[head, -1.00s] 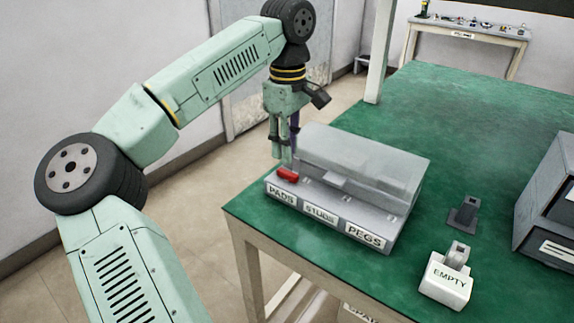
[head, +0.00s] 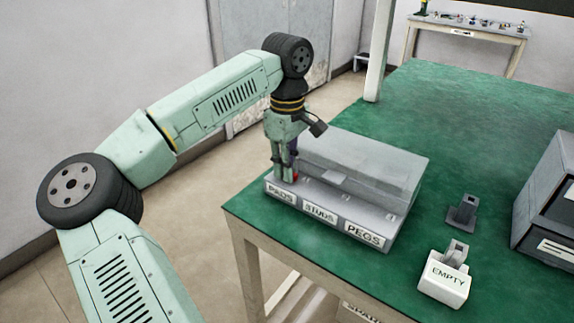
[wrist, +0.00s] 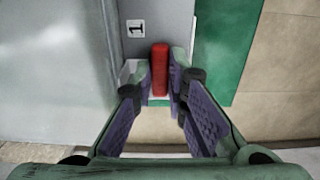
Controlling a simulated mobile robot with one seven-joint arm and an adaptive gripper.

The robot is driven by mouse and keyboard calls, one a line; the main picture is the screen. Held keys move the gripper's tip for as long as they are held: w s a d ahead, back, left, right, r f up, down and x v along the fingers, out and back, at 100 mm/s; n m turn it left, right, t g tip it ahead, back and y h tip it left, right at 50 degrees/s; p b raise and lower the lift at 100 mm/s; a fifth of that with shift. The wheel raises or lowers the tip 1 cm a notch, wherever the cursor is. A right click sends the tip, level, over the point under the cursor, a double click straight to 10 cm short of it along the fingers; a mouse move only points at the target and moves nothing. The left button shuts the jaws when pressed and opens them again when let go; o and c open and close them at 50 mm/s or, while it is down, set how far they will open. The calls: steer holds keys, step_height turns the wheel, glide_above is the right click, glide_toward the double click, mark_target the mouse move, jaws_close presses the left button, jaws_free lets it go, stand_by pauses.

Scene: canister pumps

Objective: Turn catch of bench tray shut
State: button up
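The bench tray (head: 275,192) is a grey bin with a sloped translucent lid and front labels PADS, STUDS and PEGS. It stands at the near left corner of the green bench. Its red catch (wrist: 160,68) lies at the PADS end, upright in the wrist view beside a label "1". In the head view my gripper (head: 286,180) covers most of the catch. In the wrist view my gripper (wrist: 160,75) points down with one finger on each side of the catch. The fingers look apart, with thin gaps beside the red bar; contact is hard to tell.
A white EMPTY block (head: 445,281) and a dark grey stand (head: 462,213) are on the bench right of the tray. A grey drawer cabinet (head: 545,195) stands at the right edge. The green bench top (head: 450,120) behind the tray is clear.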

steer(key=shift+n, duration=0.3)
jaws_close()
steer(key=n, duration=0.9)
steer(key=shift+b, duration=0.35)
steer(key=n, duration=0.4)
steer(key=shift+n+b, duration=0.4)
steer(key=shift+n, duration=1.7)
steer(key=shift+o, duration=2.4)
jaws_free()
